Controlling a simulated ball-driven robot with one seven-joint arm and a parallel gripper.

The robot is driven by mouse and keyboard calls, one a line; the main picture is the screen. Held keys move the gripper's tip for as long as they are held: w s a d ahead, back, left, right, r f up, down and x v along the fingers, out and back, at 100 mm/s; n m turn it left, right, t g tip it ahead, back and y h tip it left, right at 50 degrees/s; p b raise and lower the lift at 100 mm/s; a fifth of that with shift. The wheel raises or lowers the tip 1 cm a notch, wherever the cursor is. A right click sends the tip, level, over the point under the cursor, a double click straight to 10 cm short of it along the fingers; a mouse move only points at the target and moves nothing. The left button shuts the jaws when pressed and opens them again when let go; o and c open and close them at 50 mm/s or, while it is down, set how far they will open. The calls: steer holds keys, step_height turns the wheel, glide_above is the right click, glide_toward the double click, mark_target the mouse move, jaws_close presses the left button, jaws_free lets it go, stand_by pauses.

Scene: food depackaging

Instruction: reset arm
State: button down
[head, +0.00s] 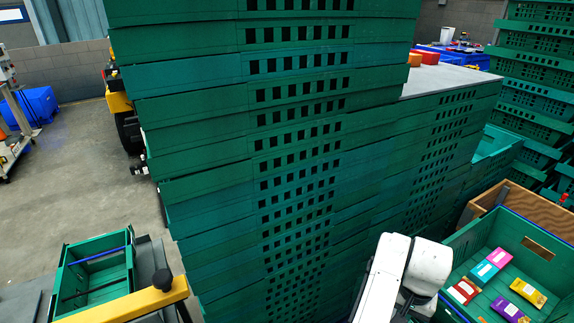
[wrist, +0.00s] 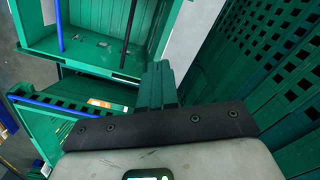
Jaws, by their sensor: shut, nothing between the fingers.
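My gripper (wrist: 160,68) shows in the wrist view as two dark green fingers pressed together, shut and empty. Its tips point toward the rim of a green crate (wrist: 103,61) in the upper part of that view, and I cannot tell how near they are. In the head view my white arm (head: 405,270) shows at the bottom right, in front of the crate stacks. The gripper itself is out of the head view.
Tall stacks of green crates (head: 190,112) fill the middle of the head view. A green crate (head: 540,222) with several coloured packets stands at the right, beside my arm. An empty green crate (head: 128,258) stands at the lower left. Grey floor (head: 75,165) is clear at the left.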

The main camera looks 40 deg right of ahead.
steer(key=w+d+r+n+t+h+b, duration=0.1)
steer(key=w+d+r+n+h+b, duration=0.2)
steer(key=w+d+r+n+h, duration=0.15)
steer(key=s+a+f+n+y+b, duration=0.1)
steer(key=a+f, duration=0.5)
steer(key=a, duration=0.6)
steer(key=s+a+f+n+y+b, duration=0.1)
steer(key=s+a+f+n+y, duration=0.2)
steer(key=s+a+f+n, duration=0.2)
steer(key=a+n, duration=0.3)
steer(key=a, duration=0.3)
steer(key=shift+a+f, duration=0.35)
steer(key=shift+a, duration=0.05)
steer(key=shift+s+n, duration=0.15)
steer(key=shift+n, duration=0.1)
